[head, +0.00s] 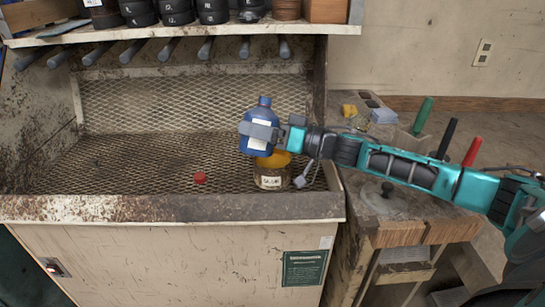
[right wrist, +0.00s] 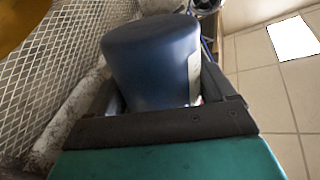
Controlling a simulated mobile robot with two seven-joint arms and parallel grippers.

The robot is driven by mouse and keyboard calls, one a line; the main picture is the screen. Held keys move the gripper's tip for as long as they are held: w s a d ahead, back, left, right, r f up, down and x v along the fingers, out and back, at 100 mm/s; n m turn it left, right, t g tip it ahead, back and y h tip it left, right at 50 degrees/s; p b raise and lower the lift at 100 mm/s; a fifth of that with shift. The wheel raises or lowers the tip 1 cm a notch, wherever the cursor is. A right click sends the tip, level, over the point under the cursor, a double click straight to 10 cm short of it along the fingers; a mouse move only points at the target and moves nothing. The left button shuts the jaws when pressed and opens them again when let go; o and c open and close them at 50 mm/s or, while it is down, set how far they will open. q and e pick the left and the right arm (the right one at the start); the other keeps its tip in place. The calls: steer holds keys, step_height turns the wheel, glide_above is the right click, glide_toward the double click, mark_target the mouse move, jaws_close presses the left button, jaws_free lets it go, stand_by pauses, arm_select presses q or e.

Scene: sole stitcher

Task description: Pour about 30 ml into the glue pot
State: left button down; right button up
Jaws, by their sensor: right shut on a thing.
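A blue bottle (head: 264,106) with a white label is upright in my right gripper (head: 262,131), which is shut around its body. The bottle's underside and dark blue body (right wrist: 152,60) fill the middle of the right wrist view. The glue pot (head: 271,178), an amber jar with a pale label, stands on the mesh floor near the booth's front edge. My left gripper is not in view.
A small red cap-like piece (head: 200,177) lies on the mesh left of the pot. A shelf (head: 190,33) with several dark jars runs above the booth. A wooden bench (head: 400,225) with coloured-handled tools is at right. The mesh at left is clear.

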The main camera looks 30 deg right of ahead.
mark_target(259, 144)
steer(key=shift+d+m, duration=0.1)
steer(key=shift+m, duration=0.3)
steer(key=shift+w+d+f+m+t, duration=0.15)
steer(key=shift+d+f+m, duration=0.05)
steer(key=shift+f+m, duration=0.3)
steer(key=shift+w+d+f+m+t, duration=0.1)
steer(key=shift+d+f+m+t, duration=0.05)
steer(key=shift+f+m, duration=0.3)
steer(key=shift+s+a+f+m, duration=0.15)
steer(key=shift+f+m, duration=0.45)
steer(key=shift+m, duration=0.55)
steer(key=shift+a+f+m+t, duration=0.15)
steer(key=shift+m+t, duration=0.15)
steer(key=shift+m, duration=0.3)
steer(key=shift+s+a+r+m+h+b, duration=0.15)
steer(key=shift+r+m+h+b, duration=0.2)
steer(key=shift+m, duration=0.75)
steer(key=shift+a+f+m+b, duration=0.1)
steer(key=shift+f+m+b, duration=0.25)
steer(key=shift+m+b, duration=0.3)
steer(key=shift+r+m+t, duration=0.15)
steer(key=shift+m+t, duration=0.15)
steer(key=shift+m, duration=0.15)
steer(key=shift+a+r+m+p, duration=0.1)
steer(key=shift+r+m+p, duration=0.15)
steer(key=shift+p, duration=0.9)
steer(key=shift+s+a+f+m+h, duration=0.15)
steer(key=shift+f+m+h, duration=0.1)
steer(key=shift+f+m, duration=0.4)
steer(key=shift+m, duration=1)
